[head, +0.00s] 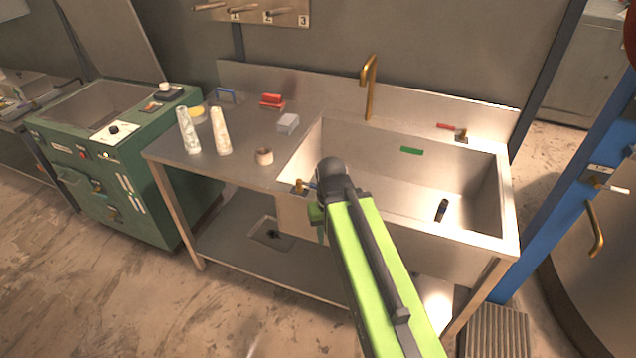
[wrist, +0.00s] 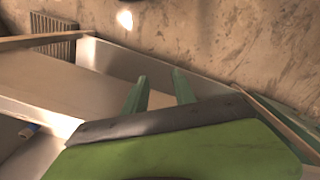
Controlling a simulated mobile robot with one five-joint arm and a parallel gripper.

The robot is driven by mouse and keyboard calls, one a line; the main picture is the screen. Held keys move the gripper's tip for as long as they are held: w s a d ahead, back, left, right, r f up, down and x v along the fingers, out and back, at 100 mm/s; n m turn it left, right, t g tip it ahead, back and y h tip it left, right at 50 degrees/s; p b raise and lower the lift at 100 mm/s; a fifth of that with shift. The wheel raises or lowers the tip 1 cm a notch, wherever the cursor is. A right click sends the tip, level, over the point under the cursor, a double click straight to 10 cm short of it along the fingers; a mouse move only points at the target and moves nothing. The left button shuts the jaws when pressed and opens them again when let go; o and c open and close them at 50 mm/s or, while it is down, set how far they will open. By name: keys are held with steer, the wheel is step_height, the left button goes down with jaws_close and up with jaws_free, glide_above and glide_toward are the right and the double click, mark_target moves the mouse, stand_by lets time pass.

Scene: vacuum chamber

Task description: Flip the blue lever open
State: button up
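My gripper (head: 319,222) is in front of the sink's front edge, just right of and below the valve in the picture. In the wrist view my gripper (wrist: 160,80) has two green fingers spread apart with nothing between them.
A blue post (head: 570,190) stands right.

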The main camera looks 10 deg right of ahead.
step_height(320, 180, up, 14)
steer(key=p, duration=1.3)
jaws_close()
steer(key=shift+f, duration=0.3)
